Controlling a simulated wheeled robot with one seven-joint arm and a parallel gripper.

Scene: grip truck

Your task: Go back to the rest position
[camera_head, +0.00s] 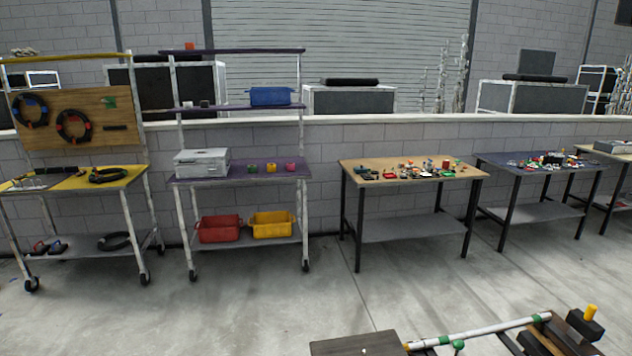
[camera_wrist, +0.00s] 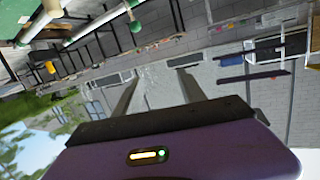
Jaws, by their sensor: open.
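My gripper (camera_wrist: 158,76) shows in the wrist view. Its two dark fingers stand apart, with nothing between them, only the distant grey wall behind. The wrist view is turned over, with tables and floor toward the top. My gripper does not show in the head view. No object is held.
A white pole with green bands (camera_head: 485,331) lies low at the front right beside a brown board (camera_head: 357,346). Behind, against a wall, stand a yellow-topped rack (camera_head: 135,175), a purple shelf (camera_head: 240,178) and a wooden-topped table (camera_head: 400,180). The floor between is clear.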

